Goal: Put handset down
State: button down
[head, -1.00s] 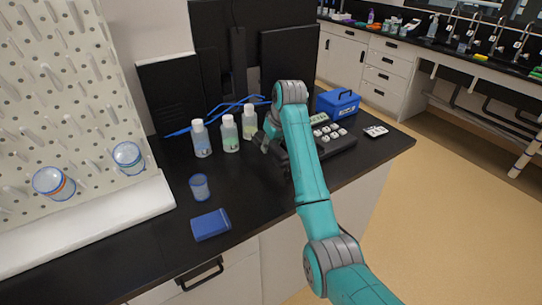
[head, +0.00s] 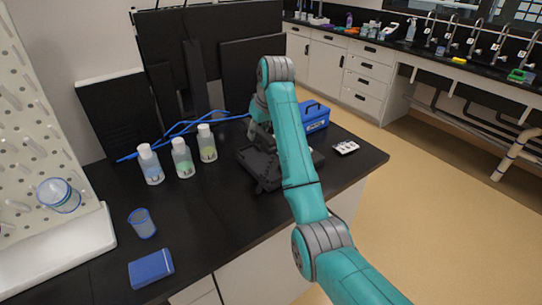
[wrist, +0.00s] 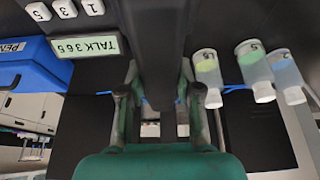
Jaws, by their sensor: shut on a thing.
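My gripper (wrist: 162,100) is shut on the black handset (wrist: 160,40), which runs up the middle of the wrist view. In the head view my gripper (head: 258,138) is partly hidden behind my arm. The phone base (wrist: 75,22), with white number keys and a green display (wrist: 84,44) reading TALK 365, lies beside the handset in the wrist view. I cannot tell whether the handset touches the base or counter.
Several bottles, including a green-liquid one (head: 183,158), stand left of my gripper. A blue cup (head: 142,223) and a blue block (head: 151,268) are near the front. A monitor (head: 250,75) stands behind.

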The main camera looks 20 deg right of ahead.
jog(key=shift+w+d+f, duration=0.1)
jog(key=shift+d+f, duration=0.05)
jog(key=shift+f, duration=0.15)
send_over(259, 161)
jog(key=s, duration=0.2)
jog(key=f, duration=0.5)
jog(key=shift+w+d, duration=0.25)
jog(key=shift+f, duration=2.1)
jog(key=shift+f, duration=0.15)
jog(key=c, duration=0.8)
grip_release()
jog(key=shift+a, duration=0.1)
